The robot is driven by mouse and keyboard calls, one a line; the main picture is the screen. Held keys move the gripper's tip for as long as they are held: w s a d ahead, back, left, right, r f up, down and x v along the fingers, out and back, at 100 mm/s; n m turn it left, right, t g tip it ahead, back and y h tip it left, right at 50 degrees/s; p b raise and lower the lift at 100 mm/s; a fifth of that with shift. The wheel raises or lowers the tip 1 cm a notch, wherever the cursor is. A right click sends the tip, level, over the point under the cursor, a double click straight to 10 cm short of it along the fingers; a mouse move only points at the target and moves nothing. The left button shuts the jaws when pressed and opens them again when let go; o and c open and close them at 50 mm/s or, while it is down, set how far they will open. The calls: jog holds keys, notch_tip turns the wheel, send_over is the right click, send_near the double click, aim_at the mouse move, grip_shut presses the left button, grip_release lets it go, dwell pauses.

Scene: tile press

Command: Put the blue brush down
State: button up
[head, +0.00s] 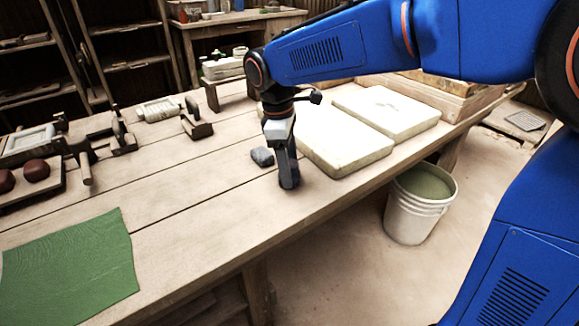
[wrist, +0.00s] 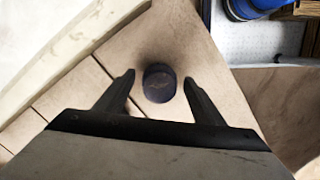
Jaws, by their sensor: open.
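My gripper (head: 287,172) points down over the near edge of the wooden table, just left of the white slabs. In the wrist view my gripper (wrist: 160,82) is open, with one finger on each side of a dark blue, round-ended thing (wrist: 159,84), which I take to be the blue brush. It is seen end-on and seems to stand upright on the table, with small gaps to both fingers. In the head view my gripper mostly hides it.
A grey-blue lump (head: 262,157) lies just left of my gripper. White slabs (head: 345,150) lie to the right. A white bucket (head: 408,219) stands on the floor beyond the table edge. A green cloth (head: 75,270) lies at front left; bare table lies between.

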notch_tip(320, 180, up, 12)
jog(key=a, duration=0.1)
jog(key=shift+w+a+f, duration=0.15)
jog(key=shift+a, duration=0.2)
jog(key=s+d+f+m+t+y, duration=0.1)
jog(key=s+d+m, duration=0.3)
jog(key=d, duration=0.5)
jog(key=s+d+f+m+t+y, duration=0.1)
jog(key=s+d+f+m, duration=0.2)
jog(key=d, duration=0.5)
jog(key=s+d+f+m+t, duration=0.3)
jog(key=s+d+f+m, duration=0.5)
jog(key=s+d, duration=0.3)
jog(key=s+f, duration=0.1)
jog(key=s, duration=0.2)
jog(key=shift+d+f+m, duration=0.3)
jog(key=shift+d+m, duration=0.05)
jog(key=shift+m, duration=0.05)
jog(key=shift+o, duration=0.3)
jog(key=shift+r, duration=0.1)
